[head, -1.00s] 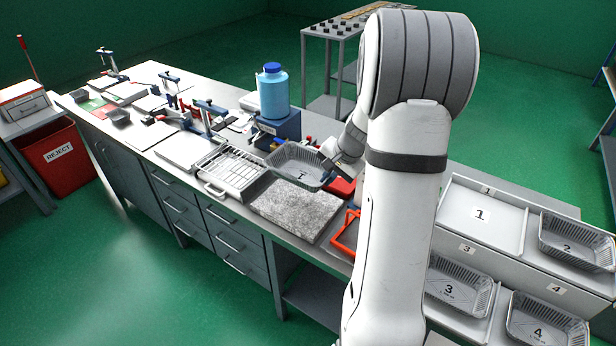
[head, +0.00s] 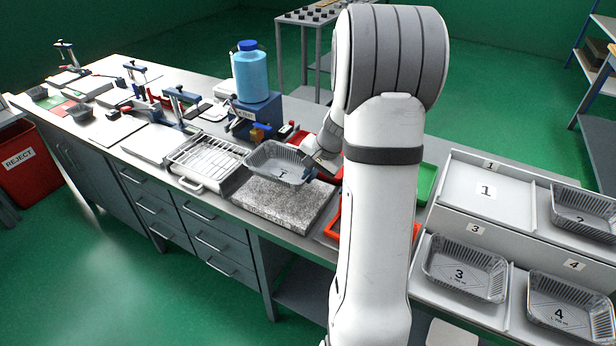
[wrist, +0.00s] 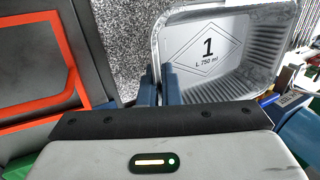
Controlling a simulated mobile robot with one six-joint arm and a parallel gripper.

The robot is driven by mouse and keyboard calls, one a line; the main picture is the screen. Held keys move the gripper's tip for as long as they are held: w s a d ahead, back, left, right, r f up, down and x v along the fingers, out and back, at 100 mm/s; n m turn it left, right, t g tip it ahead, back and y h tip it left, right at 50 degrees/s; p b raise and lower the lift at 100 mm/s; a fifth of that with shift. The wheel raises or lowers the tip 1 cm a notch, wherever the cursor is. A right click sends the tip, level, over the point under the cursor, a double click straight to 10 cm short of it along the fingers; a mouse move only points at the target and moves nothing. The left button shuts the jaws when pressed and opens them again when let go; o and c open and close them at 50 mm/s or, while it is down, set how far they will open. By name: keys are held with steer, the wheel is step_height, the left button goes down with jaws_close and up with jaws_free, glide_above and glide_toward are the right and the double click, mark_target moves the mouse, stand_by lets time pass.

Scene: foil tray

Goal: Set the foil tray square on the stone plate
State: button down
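The foil tray (head: 276,163) is a silver ribbed tray marked 1. My gripper (head: 309,172) is shut on its right-hand edge in the head view. In the wrist view my gripper's blue fingers (wrist: 158,88) pinch the rim of the foil tray (wrist: 225,50), whose inside shows the number 1. The stone plate (head: 282,207) is a speckled grey slab on the bench. The tray is above the back part of the plate, tilted in the picture; whether it touches the plate I cannot tell. The stone surface (wrist: 107,40) shows left of the tray in the wrist view.
A wire rack tray (head: 205,160) stands left of the plate. A blue bottle (head: 251,75) on a blue stand is behind. An orange-red frame (head: 333,228) lies right of the plate. Numbered foil trays (head: 465,268) sit in a rack at right.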

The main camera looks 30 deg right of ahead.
mark_target(304, 200)
steer(key=shift+a+f+b, duration=0.1)
steer(key=shift+f+b, duration=2.25)
steer(key=shift+f, duration=0.7)
steer(key=shift+s+f+b, duration=0.1)
steer(key=shift+f+b, duration=0.2)
steer(key=shift+b, duration=0.15)
steer(key=c, duration=1.6)
jaws_free()
steer(key=shift+o, duration=0.2)
steer(key=shift+r, duration=0.15)
